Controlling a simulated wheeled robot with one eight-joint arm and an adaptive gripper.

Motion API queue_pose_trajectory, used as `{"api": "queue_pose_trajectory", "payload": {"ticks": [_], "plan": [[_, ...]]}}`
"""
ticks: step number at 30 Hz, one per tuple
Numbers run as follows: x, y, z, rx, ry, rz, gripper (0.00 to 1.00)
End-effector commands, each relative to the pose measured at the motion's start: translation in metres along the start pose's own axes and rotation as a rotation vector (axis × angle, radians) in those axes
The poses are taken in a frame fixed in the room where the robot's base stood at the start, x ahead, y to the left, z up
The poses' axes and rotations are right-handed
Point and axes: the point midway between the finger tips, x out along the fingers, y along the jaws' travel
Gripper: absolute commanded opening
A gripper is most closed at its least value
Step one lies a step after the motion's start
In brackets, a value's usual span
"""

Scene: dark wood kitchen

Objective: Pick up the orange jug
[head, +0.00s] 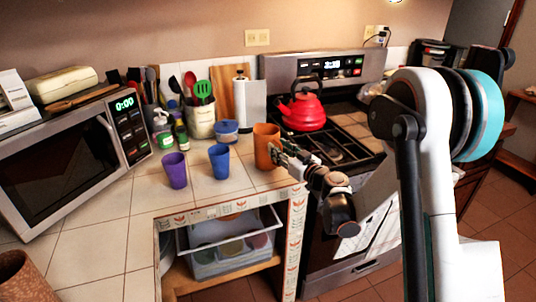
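The orange jug (264,143) stands upright on the tiled counter (110,225), near the corner beside the stove. My gripper (283,153) reaches in from the right, and its fingers overlap the jug's right side in the head view. The fingers are small and seen at an angle. I cannot tell whether they are open or shut, or whether they touch the jug. Part of the jug's lower right side is hidden behind the fingers.
A blue cup (219,162) and a purple cup (175,171) stand left of the jug. A red kettle (303,110) sits on the stove behind my gripper. A microwave (60,150) is at left. The front left counter is mostly clear.

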Motion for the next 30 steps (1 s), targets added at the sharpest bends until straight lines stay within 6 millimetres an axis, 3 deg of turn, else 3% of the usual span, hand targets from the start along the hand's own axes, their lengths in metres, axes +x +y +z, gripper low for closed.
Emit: {"api": "queue_pose_trajectory", "payload": {"ticks": [5,9,23,30], "plan": [[0.000,0.000,-0.001,0.000,0.000,0.000,0.31],[0.000,0.000,0.000,0.000,0.000,0.000,0.00],[-0.001,0.000,-0.003,0.000,0.000,0.000,0.00],[-0.001,0.000,-0.027,0.000,0.000,0.000,0.00]]}}
